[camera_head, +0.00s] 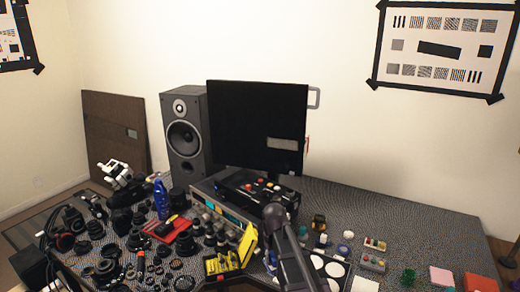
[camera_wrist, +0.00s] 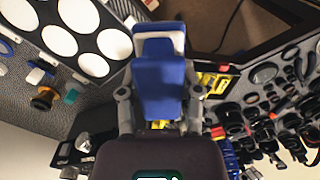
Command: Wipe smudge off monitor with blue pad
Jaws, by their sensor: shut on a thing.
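The black monitor (camera_head: 240,120) stands upright at the back of the desk. A light grey rectangular smudge (camera_head: 286,144) is on the right part of its screen. In the wrist view my gripper (camera_wrist: 160,95) is shut on the blue pad (camera_wrist: 160,72), with a finger on each side. The pad has a whitish part at its far end. In the head view my arm reaches over the front of the desk, low and well apart from the monitor. I cannot make out the gripper or pad clearly there.
A speaker (camera_head: 184,135) stands left of the monitor. A black box with coloured buttons (camera_head: 262,188) and an instrument (camera_head: 222,208) sit before it. Lens parts crowd the left side. A tray with white discs (camera_wrist: 78,15) lies near my gripper. The desk's back right (camera_head: 400,205) is clear.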

